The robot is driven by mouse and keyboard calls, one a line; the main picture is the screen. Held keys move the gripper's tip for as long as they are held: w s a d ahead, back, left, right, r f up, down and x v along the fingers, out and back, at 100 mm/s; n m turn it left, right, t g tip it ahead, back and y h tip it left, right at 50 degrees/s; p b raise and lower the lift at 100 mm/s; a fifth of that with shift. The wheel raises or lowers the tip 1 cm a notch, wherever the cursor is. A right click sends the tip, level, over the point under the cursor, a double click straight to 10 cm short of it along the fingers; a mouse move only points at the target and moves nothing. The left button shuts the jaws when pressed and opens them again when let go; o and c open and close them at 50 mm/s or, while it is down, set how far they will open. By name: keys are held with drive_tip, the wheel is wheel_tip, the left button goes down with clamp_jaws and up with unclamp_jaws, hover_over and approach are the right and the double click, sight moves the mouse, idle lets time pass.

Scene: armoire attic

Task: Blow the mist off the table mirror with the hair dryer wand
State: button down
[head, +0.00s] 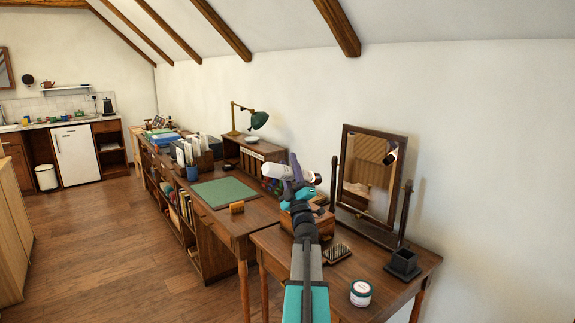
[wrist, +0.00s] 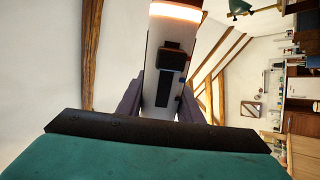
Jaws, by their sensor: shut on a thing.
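The table mirror (head: 347,182) stands upright in a dark wooden frame on the dressing table at the right. Its glass shows brown and beige reflections, with a small white-and-dark reflected shape at upper right. I cannot make out mist on it. My gripper (head: 296,180) is shut around the hair dryer wand (head: 265,171), a white cylinder held level above the table, left of the mirror and apart from it. In the wrist view, the wand (wrist: 154,55) lies between both fingers (wrist: 160,100), with dark controls on its side and a bright orange-white band at its top.
The dressing table (head: 385,276) carries a jar (head: 361,293), a dark square pot (head: 403,265), a brush (head: 337,254) and a wooden box (head: 322,222) below my gripper. A desk with a green mat (head: 225,192) and lamp (head: 259,120) adjoins it. Floor at left is clear.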

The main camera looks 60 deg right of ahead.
sight(305, 176)
drive_tip(key=shift+s+d+f+p, duration=0.15)
drive_tip(key=shift+d+f, duration=0.05)
drive_tip(key=shift+d, duration=0.25)
drive_tip(key=shift+s+d+f+p, duration=0.1)
drive_tip(key=shift+s+d+f, duration=0.1)
drive_tip(key=shift+d, duration=0.3)
drive_tip(key=shift+s+d+f+p, duration=0.15)
drive_tip(key=shift+d, duration=0.3)
drive_tip(key=shift+s, duration=0.1)
drive_tip(key=shift+s+a+b, duration=0.2)
drive_tip(key=shift+s+a, duration=0.05)
drive_tip(key=shift+s, duration=0.5)
drive_tip(key=shift+s+a+b, duration=0.25)
drive_tip(key=shift+s+a, duration=0.05)
drive_tip(key=shift+s, duration=0.45)
drive_tip(key=shift+s+a+b, duration=0.2)
drive_tip(key=shift+s+a, duration=0.05)
drive_tip(key=shift+s, duration=0.5)
drive_tip(key=shift+w+d, duration=0.1)
drive_tip(key=w+d+b, duration=0.3)
drive_tip(key=w+b, duration=0.1)
drive_tip(key=w, duration=0.5)
drive_tip(key=shift+b, duration=0.35)
idle(0.4)
drive_tip(key=shift+w, duration=0.1)
drive_tip(key=shift+f, duration=0.1)
